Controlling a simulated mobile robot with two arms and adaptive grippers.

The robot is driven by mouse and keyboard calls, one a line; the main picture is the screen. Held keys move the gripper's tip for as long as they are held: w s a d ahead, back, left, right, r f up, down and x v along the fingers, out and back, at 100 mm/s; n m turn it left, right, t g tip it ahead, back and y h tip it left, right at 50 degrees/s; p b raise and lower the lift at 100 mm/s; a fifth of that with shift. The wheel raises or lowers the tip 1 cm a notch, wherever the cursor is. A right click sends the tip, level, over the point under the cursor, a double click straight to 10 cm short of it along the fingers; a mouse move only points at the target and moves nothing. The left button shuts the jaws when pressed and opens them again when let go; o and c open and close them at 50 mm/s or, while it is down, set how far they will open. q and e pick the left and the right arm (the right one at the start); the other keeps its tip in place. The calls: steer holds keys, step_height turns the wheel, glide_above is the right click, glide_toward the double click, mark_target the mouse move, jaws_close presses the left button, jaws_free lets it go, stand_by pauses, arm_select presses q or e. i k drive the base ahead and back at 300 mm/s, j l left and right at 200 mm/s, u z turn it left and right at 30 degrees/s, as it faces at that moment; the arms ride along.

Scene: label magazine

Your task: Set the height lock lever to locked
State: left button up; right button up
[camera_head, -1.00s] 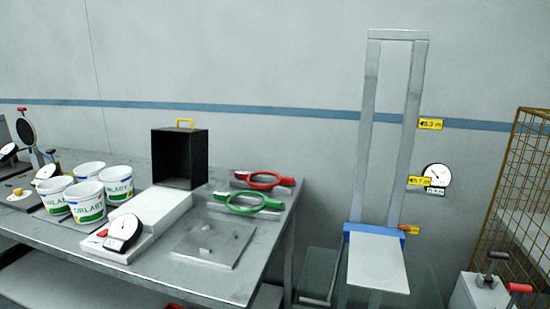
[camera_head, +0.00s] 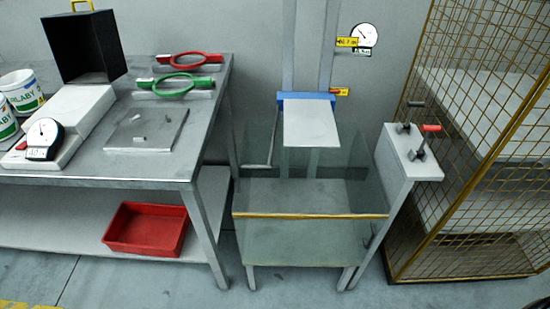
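A white post box (camera_head: 412,152) stands right of the lift frame. Two small levers rise from its top: one with a dark grey knob (camera_head: 405,128) and one with a red grip (camera_head: 431,128). I cannot tell which of them is the height lock lever, or read any lock marking. The lift has a white platform (camera_head: 311,126) on a blue carriage (camera_head: 306,97) between two grey uprights. A thin grey crank-like rod (camera_head: 272,140) hangs at its left. Neither of my grippers is in view.
A clear-walled enclosure with a yellow front edge (camera_head: 310,216) surrounds the lift's lower part. A yellow mesh cage (camera_head: 470,190) stands close at right. A steel table (camera_head: 150,175) with a black box, scale and red and green rings stands at left, a red bin (camera_head: 146,229) below.

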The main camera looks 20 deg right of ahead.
mark_target(412, 104)
steer(key=z, duration=1.4)
